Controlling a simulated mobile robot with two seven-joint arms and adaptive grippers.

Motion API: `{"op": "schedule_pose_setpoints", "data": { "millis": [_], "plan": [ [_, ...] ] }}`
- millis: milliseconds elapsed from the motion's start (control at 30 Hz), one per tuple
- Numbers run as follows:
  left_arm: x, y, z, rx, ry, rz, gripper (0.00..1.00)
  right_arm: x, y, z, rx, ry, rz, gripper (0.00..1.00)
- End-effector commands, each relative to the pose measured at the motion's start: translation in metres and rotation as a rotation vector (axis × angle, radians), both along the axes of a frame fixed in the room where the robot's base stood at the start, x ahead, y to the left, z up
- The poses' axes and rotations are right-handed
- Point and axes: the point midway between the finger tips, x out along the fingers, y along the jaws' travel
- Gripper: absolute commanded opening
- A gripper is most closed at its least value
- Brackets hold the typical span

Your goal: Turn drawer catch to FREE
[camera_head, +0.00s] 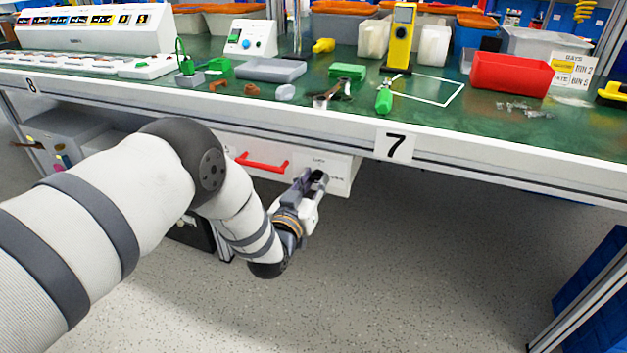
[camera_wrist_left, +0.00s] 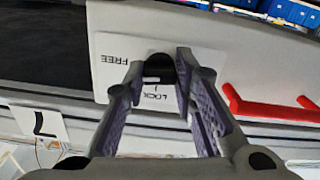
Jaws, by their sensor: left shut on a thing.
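The white drawer front (camera_head: 225,150) hangs under the bench, with a red bar handle (camera_head: 262,163). In the left wrist view, seen upside down, the catch is a dark knob (camera_wrist_left: 159,67) on a pale plate (camera_wrist_left: 105,82) printed FREE and LOCK. My left gripper (camera_head: 313,180) is at the right end of the drawer front. In its wrist view the fingers (camera_wrist_left: 160,73) stand on either side of the knob, shut on it. Fingers partly cover the plate, and I cannot tell which word the knob points to. My right gripper is not in view.
The green bench top (camera_head: 330,110) is above, with a red bin (camera_head: 510,74), a yellow device (camera_head: 401,38) and a green-handled tool (camera_head: 384,97). Its front edge bears a 7 label (camera_head: 397,146). The floor right of the drawer is clear up to blue boxes (camera_head: 592,285).

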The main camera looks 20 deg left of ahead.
Motion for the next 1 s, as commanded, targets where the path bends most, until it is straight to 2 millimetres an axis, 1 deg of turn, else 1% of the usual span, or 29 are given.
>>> {"op": "schedule_pose_setpoints", "data": {
  "millis": [200, 400, 933, 967, 1000],
  "plan": [
    [0.0002, -0.0006, 0.0008, 0.106, -0.005, -0.001, 0.0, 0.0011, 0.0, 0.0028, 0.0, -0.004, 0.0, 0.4],
    [0.0003, -0.0002, 0.0006, 0.159, -0.006, 0.0, 0.0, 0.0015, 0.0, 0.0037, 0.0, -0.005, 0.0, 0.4],
    [0.0001, 0.0, 0.0001, 0.178, -0.007, 0.0, 0.0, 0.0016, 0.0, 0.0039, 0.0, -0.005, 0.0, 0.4],
    [0.0001, 0.0, 0.0001, 0.178, -0.007, 0.0, 0.29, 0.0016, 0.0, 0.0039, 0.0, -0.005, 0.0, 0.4],
    [0.0001, 0.0, 0.0001, 0.178, -0.007, 0.0, 0.38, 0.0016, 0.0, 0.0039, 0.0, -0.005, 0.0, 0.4]
  ]
}}
